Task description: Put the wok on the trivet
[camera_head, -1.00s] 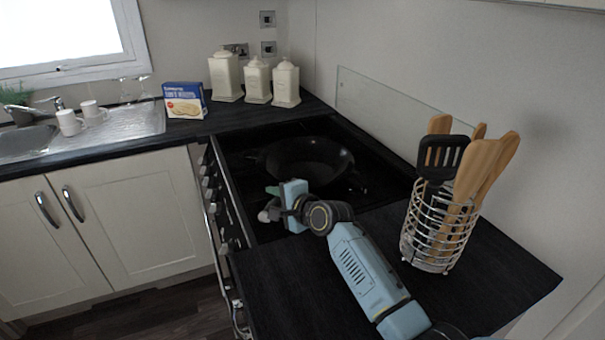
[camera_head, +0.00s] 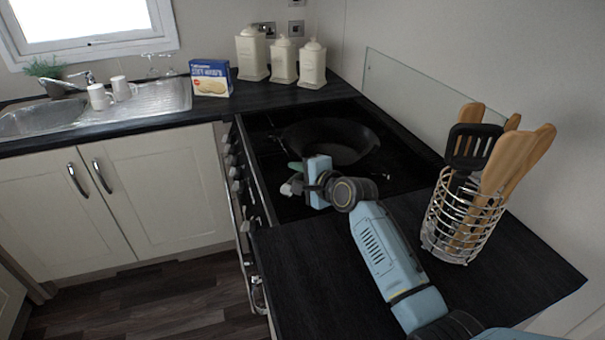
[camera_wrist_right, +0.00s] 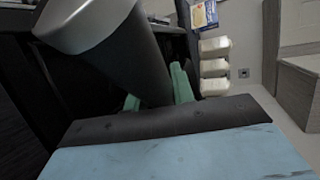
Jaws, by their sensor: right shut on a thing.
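The black wok (camera_head: 345,136) sits on the dark stove top in the head view. My right gripper (camera_head: 297,172) is at the near-left side of the wok, where the handle comes out. In the right wrist view, the green fingers (camera_wrist_right: 155,88) are closed around the wok's dark handle (camera_wrist_right: 121,62), which has a grey end. The head view shows this grey end (camera_head: 290,189) just beside the gripper. My forearm and gripper hide part of the handle. I cannot make out a trivet in either view. My left gripper is not in view.
A wire utensil holder (camera_head: 457,222) with wooden spoons and a black spatula stands right of my arm. Cream canisters (camera_head: 283,62) and a blue box (camera_head: 210,78) stand behind the stove. A glass splashback (camera_head: 415,98) lines the wall. The black counter (camera_head: 315,265) in front is bare left of my arm.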

